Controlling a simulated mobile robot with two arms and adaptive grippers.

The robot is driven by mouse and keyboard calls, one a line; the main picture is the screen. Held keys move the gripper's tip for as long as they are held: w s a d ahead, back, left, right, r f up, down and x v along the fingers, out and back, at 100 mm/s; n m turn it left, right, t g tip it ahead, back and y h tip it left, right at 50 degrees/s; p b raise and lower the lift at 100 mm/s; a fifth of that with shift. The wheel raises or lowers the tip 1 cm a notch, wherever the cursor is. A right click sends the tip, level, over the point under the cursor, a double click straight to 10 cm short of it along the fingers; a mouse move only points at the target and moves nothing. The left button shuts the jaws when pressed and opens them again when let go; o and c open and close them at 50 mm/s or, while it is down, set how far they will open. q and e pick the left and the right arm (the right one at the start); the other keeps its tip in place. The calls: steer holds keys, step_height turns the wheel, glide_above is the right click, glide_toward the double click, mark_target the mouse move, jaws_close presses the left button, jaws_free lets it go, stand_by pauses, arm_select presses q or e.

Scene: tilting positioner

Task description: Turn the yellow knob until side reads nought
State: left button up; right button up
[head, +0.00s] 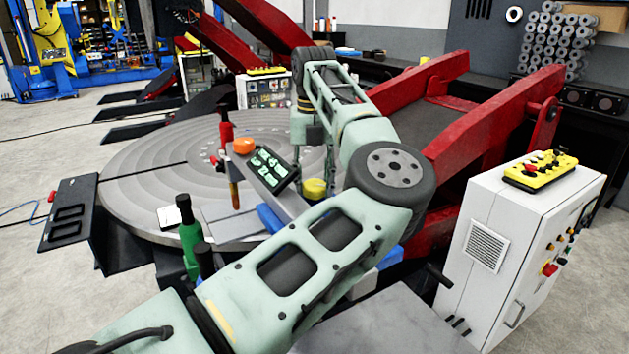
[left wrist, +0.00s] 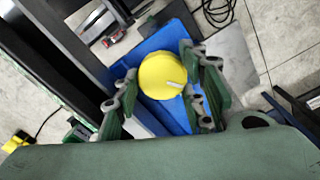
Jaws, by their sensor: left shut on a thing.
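The yellow knob (head: 314,188) sits on the blue and grey fixture at the right edge of the round table. In the left wrist view the knob (left wrist: 160,72) is a round yellow disc with a small pale mark near its right edge. My left gripper (head: 316,166) comes down over it from above, one finger on each side, shut on the knob. A dark display (head: 270,169) with pale green figures stands tilted just left of the knob. Its readings are too small to make out. My right gripper is not in view.
An orange knob (head: 243,146) stands left of the display. A white control cabinet (head: 515,250) is at the right, and red sloping beams (head: 490,120) rise behind my arm.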

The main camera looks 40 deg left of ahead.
mark_target(314, 183)
arm_select(q)
steer(key=o, duration=1)
steer(key=shift+s+a, duration=0.1)
steer(key=shift+a, duration=0.05)
steer(key=shift+o, duration=0.4)
step_height(314, 183, up, 7)
steer(key=shift+r, duration=0.5)
steer(key=shift+w, duration=0.2)
